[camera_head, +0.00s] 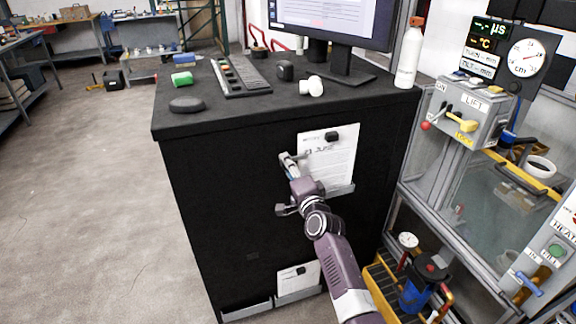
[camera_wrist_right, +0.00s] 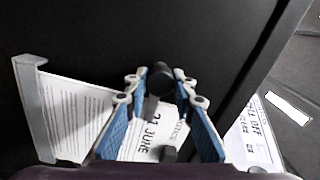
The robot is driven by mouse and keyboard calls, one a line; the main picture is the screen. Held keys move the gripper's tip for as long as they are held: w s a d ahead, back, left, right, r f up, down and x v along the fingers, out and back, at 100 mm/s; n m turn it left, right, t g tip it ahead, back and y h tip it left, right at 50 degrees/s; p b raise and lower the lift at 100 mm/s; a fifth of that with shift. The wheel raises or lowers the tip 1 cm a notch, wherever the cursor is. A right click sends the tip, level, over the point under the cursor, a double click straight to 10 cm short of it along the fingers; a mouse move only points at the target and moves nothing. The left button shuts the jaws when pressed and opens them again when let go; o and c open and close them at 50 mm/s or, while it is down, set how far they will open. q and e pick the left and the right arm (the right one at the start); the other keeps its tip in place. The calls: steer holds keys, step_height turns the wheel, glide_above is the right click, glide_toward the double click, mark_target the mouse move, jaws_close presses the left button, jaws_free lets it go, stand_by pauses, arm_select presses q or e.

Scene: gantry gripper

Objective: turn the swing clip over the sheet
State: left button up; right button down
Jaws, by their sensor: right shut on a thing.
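A printed white sheet (camera_head: 338,158) stands against the front of the black cabinet, its lower edge at a metal ledge (camera_head: 342,191). A black block (camera_head: 333,137) sits at the sheet's top. My right gripper (camera_head: 292,163) is at the sheet's left edge. In the right wrist view, the gripper's blue fingers (camera_wrist_right: 160,82) stand on either side of a dark round knob (camera_wrist_right: 159,73), which I take to be the swing clip's. Whether the clip overlaps the sheet is unclear. My left gripper is out of view.
A second sheet (camera_head: 297,279) is lower on the cabinet. A framed machine with a lever box (camera_head: 470,110) stands close on the right.

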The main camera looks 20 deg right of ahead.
steer(key=shift+f+m, duration=0.1)
steer(key=shift+m, duration=0.2)
steer(key=c, duration=1.6)
jaws_free()
steer(key=s, duration=1.2)
steer(key=shift+d, duration=0.2)
